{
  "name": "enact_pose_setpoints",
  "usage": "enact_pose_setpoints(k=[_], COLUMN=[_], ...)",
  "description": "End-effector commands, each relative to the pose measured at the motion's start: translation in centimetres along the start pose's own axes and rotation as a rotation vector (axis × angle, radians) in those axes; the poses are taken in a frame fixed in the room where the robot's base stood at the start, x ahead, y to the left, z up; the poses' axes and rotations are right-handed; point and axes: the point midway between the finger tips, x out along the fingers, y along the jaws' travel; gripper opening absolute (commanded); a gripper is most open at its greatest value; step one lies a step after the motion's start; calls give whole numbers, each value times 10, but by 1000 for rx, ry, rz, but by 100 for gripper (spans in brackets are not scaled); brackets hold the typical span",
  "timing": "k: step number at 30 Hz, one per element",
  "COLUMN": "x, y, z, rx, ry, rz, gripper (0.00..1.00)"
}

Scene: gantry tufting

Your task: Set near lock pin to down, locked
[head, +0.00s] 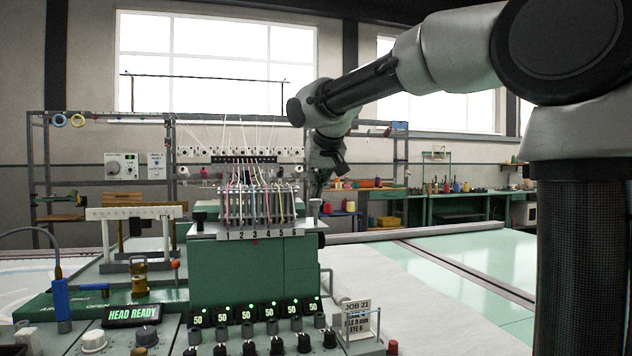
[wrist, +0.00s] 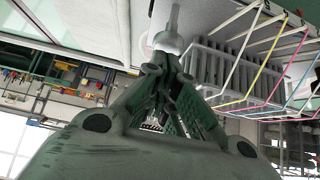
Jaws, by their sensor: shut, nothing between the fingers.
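A pale metal pin with a wide top (head: 316,206) stands upright at the right end of the green tufting head (head: 250,270). I take it for the near lock pin, but no label shows this. In the wrist view a pale pin with a rounded collar (wrist: 168,42) lies just beyond my fingertips. My gripper (head: 318,192) hangs just above the pin in the head view, small and dark. In the wrist view my gripper (wrist: 162,66) is shut and empty, its fingers drawn together. I cannot tell whether the fingertips touch the pin.
Coloured yarns (head: 258,190) rise close to the left of my gripper, over numbered positions. A dark knob (head: 199,217) stands at the head's left end. Dials and a HEAD READY display (head: 132,315) lie in front. The pale green table (head: 470,255) at right is clear.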

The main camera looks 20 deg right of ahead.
Motion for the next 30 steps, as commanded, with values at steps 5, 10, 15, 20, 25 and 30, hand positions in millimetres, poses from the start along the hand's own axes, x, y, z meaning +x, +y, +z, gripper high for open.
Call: enact_pose_setpoints(k=[5, 10, 15, 20, 25, 30], x=[2, 16, 20, 20, 12, -15], y=[0, 0, 0, 0, 1, 6], z=[1, 15, 18, 18, 12, -6], rx=[0, 0, 0, 0, 2, 5], ry=[-1, -2, -1, -3, 0, 6], rz=[0, 1, 0, 0, 1, 0], gripper=[0, 0, 0, 0, 0, 0])
